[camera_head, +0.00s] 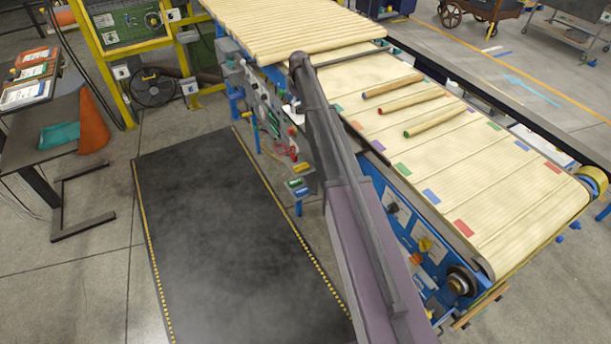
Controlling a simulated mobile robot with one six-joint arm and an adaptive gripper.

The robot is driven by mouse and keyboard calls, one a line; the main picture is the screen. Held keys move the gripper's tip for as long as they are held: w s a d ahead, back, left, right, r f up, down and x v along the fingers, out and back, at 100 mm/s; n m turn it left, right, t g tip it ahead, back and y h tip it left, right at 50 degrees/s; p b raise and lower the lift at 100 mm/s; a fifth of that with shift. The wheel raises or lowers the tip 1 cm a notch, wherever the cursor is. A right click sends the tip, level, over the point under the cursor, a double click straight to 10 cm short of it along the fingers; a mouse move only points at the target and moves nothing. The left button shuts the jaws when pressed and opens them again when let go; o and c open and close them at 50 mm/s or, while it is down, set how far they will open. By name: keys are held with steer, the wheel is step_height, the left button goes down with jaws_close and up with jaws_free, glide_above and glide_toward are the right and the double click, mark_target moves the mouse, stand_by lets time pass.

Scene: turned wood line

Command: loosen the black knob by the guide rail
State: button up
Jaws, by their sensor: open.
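The conveyor (520,225) carries a pale slatted belt with coloured patches along its near side. A dark round knob-like part (461,283) with a brassy centre sits low on the blue side panel (405,222) at the conveyor's near end. I cannot tell whether it is the task's black knob. A dark rail (440,215) runs along the belt's near edge. My arm (365,245), long and grey-purple, reaches up from the bottom and hides part of the belt edge and side panel. I cannot make out my gripper's fingers in this view.
Several turned wood pieces (435,122) lie on the belt. A black floor mat (225,230) with yellow edges is clear. A table with trays (27,92) and an orange cone (92,122) stand left. Small levers and fittings (275,128) stick out from the machine's side.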

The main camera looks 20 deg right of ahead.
mark_target(300, 105)
steer(key=m, duration=1.2)
step_height(300, 105, up, 14)
steer(key=p, duration=1.4)
steer(key=s+a+f+n+b, duration=0.1)
steer(key=s+a+f+b, duration=0.1)
steer(key=s+f+b, duration=0.4)
steer(key=s+a+f+n+b, duration=0.1)
steer(key=s+f+b, duration=0.5)
steer(key=s, duration=0.8)
steer(key=s+a+f+n+b, duration=0.2)
steer(key=s+f+b, duration=0.4)
steer(key=s, duration=0.5)
steer(key=shift+a+f+b, duration=0.3)
steer(key=shift+a, duration=0.15)
steer(key=shift+s, duration=0.1)
steer(key=s+a+n, duration=0.1)
steer(key=s, duration=1.1)
steer(key=shift+s+a+n, duration=0.2)
steer(key=shift+s+n, duration=0.1)
steer(key=shift+n, duration=0.1)
